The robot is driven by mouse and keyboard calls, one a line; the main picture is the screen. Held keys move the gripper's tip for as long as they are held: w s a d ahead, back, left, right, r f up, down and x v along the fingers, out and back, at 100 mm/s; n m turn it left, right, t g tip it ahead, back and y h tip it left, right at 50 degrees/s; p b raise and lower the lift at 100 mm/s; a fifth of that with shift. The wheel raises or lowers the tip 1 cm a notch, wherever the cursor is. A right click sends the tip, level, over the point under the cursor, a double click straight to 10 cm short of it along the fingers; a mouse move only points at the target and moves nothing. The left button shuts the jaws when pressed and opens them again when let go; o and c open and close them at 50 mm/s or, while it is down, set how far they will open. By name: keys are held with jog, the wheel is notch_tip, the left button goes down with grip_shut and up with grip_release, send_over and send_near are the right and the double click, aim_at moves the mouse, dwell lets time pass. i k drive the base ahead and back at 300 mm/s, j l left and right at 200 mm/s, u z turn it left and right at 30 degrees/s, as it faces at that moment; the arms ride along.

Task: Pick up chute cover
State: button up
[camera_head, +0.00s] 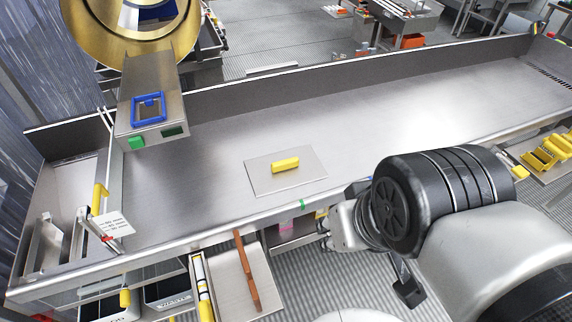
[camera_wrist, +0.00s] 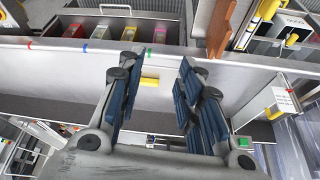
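The chute cover appears to be the flat metal plate (camera_head: 260,183) with a yellow bar handle (camera_head: 285,165), lying on the steel counter in the head view. In the wrist view the yellow handle (camera_wrist: 150,82) shows between the fingers and beyond them; the plate's outline is hard to make out there. My gripper (camera_wrist: 158,72) is open, with its blue-padded fingers apart and nothing between them. It is apart from the cover. In the head view my arm is to the right of the cover near the counter's front edge, and the fingers cannot be made out clearly.
The steel counter (camera_head: 400,112) is largely clear around the cover. A machine chute with a blue frame (camera_head: 149,107) overhangs its left part. A holder with a yellow handle (camera_head: 100,198) stands at the left. Bins and a brown bar (camera_head: 246,270) are below the front edge. Yellow trays (camera_head: 538,160) lie far right.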

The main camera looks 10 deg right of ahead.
aim_at(273, 173)
jog(key=i+l+z, duration=0.15)
jog(key=i+l, duration=0.15)
jog(key=i+j, duration=0.1)
jog(key=i, duration=0.55)
